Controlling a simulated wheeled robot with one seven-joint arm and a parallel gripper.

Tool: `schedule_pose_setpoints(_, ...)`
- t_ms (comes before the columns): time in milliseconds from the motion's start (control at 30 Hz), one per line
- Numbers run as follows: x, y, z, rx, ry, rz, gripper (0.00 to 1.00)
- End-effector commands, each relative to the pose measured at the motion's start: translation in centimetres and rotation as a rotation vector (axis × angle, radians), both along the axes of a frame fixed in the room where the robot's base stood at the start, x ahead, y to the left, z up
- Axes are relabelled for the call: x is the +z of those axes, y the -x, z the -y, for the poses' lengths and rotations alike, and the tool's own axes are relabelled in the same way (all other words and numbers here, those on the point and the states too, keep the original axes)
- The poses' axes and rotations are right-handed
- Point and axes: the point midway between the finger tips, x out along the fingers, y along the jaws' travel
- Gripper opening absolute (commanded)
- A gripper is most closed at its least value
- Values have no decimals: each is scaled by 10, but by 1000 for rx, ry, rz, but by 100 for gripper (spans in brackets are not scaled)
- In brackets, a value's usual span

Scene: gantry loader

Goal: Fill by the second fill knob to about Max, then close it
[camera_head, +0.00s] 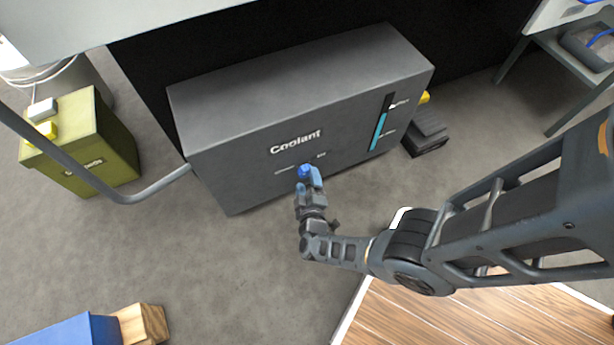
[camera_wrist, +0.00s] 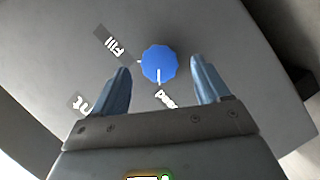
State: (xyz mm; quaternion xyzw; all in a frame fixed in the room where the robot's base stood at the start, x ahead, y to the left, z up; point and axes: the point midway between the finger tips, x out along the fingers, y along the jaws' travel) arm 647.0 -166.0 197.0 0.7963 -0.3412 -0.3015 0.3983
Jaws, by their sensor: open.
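The grey tank marked Coolant (camera_head: 240,150) stands on the floor. Its upright gauge (camera_head: 378,133) is on the front at the right; the cyan column ends a little below the upper mark. A blue fill knob (camera_wrist: 159,62) is on the tank's front, and also shows in the head view (camera_head: 304,171). In the wrist view its white pointer line points down to a partly seen label, while the Fill label (camera_wrist: 114,43) is up left. My gripper (camera_head: 309,181) is open, with its blue fingers on either side of the knob, gaps visible in the wrist view.
A green box (camera_head: 90,150) and a bent grey rail (camera_head: 150,190) are left of the tank. A dark pedal-like block (camera_head: 427,135) is at its right. A blue box (camera_head: 75,332) and wooden block (camera_head: 143,325) lie front left. The floor before the tank is clear.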

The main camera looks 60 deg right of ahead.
Motion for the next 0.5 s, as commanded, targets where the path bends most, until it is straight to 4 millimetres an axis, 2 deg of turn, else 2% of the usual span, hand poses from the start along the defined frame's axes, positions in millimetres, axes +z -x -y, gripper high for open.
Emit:
schedule_pose_setpoints(233, 11, 23, -32, 5, 1, 1, 76)
schedule_pose_setpoints(500, 12, 33, -44, 1, 0, 0, 76)
